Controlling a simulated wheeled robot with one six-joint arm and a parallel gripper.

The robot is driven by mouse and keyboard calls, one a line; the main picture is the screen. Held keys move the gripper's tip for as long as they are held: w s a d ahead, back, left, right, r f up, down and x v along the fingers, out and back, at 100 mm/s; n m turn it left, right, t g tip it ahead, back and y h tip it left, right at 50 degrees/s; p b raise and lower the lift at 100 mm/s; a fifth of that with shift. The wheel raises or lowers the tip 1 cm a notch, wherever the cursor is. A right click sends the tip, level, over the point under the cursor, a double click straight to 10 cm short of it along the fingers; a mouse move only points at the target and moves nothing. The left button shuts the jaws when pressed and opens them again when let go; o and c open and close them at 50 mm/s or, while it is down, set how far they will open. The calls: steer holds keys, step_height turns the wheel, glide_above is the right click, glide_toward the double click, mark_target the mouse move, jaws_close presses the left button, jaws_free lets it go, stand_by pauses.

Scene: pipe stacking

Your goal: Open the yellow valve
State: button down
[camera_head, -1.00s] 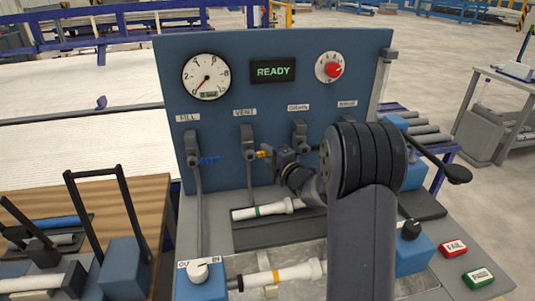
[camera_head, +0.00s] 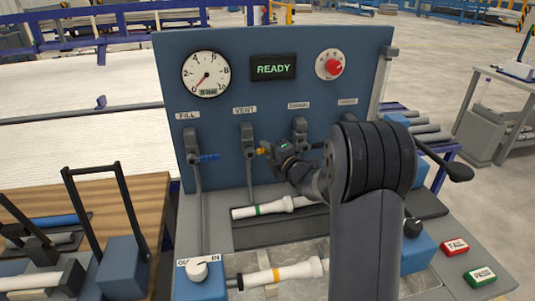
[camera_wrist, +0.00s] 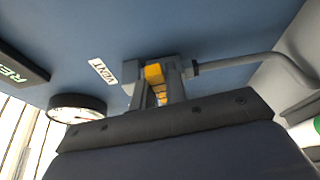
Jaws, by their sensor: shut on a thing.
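The yellow valve is the one under the VENT label. Its yellow handle (camera_head: 262,151) sticks out to the right of its grey body (camera_head: 248,140) on the blue panel. My gripper (camera_head: 270,149) is at this handle and shut on it. In the wrist view, the yellow handle (camera_wrist: 153,73) shows between the two grey fingers of my gripper (camera_wrist: 161,84). The fingers hide part of the handle. In that view, the valve's pipe (camera_wrist: 245,60) runs off to the right.
The FILL valve with a blue handle (camera_head: 208,158) is to the left. Another valve (camera_head: 300,130) stands just right of my gripper. The gauge (camera_head: 206,74) needle points low left, and the display (camera_head: 273,68) reads READY. A green-banded pipe (camera_head: 272,207) lies below.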

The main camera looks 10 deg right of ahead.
mark_target(262, 149)
steer(key=n+b, duration=0.1)
steer(key=r+n+g, duration=0.1)
steer(key=n, duration=0.1)
steer(key=shift+a+r+h+b, duration=0.2)
steer(key=shift+r+h+b, duration=0.1)
steer(key=shift+h+b, duration=0.1)
steer(key=r+n+h, duration=0.1)
steer(key=a+r+n+g, duration=0.1)
steer(key=n, duration=0.1)
steer(key=shift+a+h, duration=0.15)
steer(key=shift+h, duration=0.25)
steer(key=shift+a+r+n+g+h+p, duration=0.25)
steer(key=shift+a+n+h+p, duration=0.55)
steer(key=shift+n, duration=0.8)
steer(key=shift+a+r+n+g+h+p, duration=0.15)
steer(key=shift+a+r+n+h+p, duration=0.2)
steer(key=shift+a+n+h, duration=1)
steer(key=shift+d+n, duration=0.3)
steer(key=shift+n, duration=0.05)
steer(key=c, duration=1.4)
jaws_free()
steer(key=shift+c, duration=0.2)
steer(key=p+v, duration=0.1)
steer(key=v, duration=0.9)
steer(key=shift+s+p, duration=0.35)
steer(key=shift+s, duration=0.05)
